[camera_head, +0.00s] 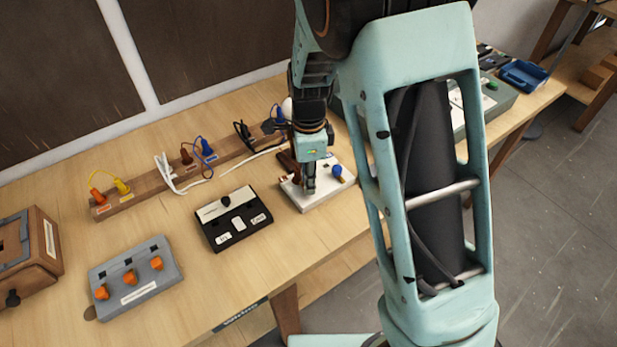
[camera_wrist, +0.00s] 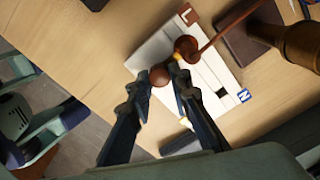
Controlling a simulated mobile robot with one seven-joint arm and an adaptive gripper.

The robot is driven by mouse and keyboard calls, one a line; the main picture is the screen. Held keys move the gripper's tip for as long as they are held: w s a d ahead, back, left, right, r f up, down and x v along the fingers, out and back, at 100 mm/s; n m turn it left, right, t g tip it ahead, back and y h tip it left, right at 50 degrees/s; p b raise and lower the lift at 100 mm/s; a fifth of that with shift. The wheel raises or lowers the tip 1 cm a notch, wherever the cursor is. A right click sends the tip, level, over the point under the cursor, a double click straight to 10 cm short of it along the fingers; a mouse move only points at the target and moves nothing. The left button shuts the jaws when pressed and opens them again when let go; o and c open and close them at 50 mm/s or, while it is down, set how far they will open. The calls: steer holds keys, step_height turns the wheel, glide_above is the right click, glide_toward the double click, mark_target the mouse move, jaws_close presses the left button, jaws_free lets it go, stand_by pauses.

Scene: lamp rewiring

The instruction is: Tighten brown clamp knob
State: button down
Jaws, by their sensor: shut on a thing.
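The white terminal block (camera_head: 312,196) sits on the bench in the head view. It also fills the middle of the wrist view (camera_wrist: 205,82), with a brown L label (camera_wrist: 188,14) and a blue N label (camera_wrist: 244,95). The round brown clamp knob (camera_wrist: 159,76) lies between my fingertips at the block's edge. My gripper (camera_head: 309,187) points down over the block and is shut on that knob; the gripper hides it in the head view. A brown wire with a rounded brown end (camera_wrist: 187,47) reaches the block beside the fingers. A blue knob (camera_head: 337,171) stands on the block's right.
A black box (camera_head: 235,220) and a grey box with orange knobs (camera_head: 136,275) stand to the left. A wooden rail (camera_head: 145,194) with coloured plugs runs behind, and a white cable lies near it. A blue tray (camera_head: 523,75) is far right.

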steer(key=shift+w+r, duration=0.1)
steer(key=c, duration=2)
jaws_free()
steer(key=shift+c, duration=0.2)
step_height(320, 180, up, 12)
